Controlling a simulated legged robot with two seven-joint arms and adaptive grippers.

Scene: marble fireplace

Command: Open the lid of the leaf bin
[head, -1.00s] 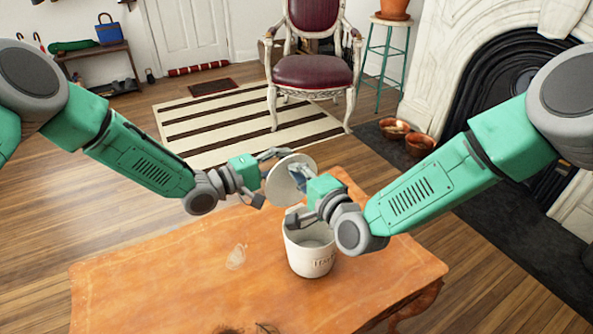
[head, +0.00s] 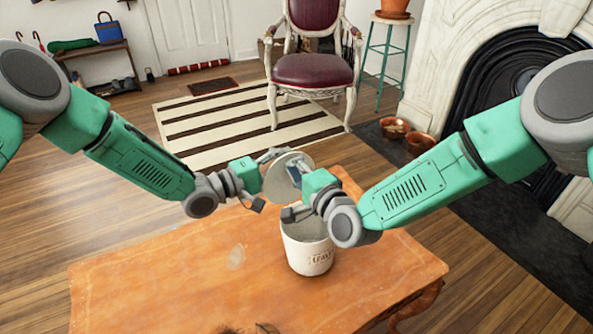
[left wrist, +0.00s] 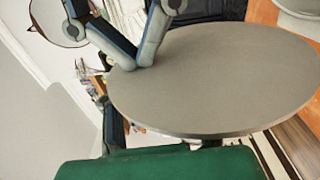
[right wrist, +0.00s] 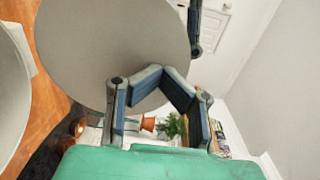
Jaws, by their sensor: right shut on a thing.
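The white leaf bin (head: 310,262), with dark lettering, stands upright on the wooden table with its mouth uncovered. The round pale lid (head: 287,187) is off the bin, tilted up on edge above and behind the rim. My right gripper (head: 297,192) is shut on the lid at its near face; its fingers also meet there in the right wrist view (right wrist: 160,75). My left gripper (head: 268,180) is open at the lid's left side, its fingers spread around the edge; whether they touch is unclear. The lid fills much of the left wrist view (left wrist: 215,85).
The orange-brown table (head: 165,290) is mostly bare, with a small pale mark (head: 236,257) left of the bin. A red chair (head: 312,72), striped rug (head: 215,125) and fireplace (head: 480,85) are beyond it.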

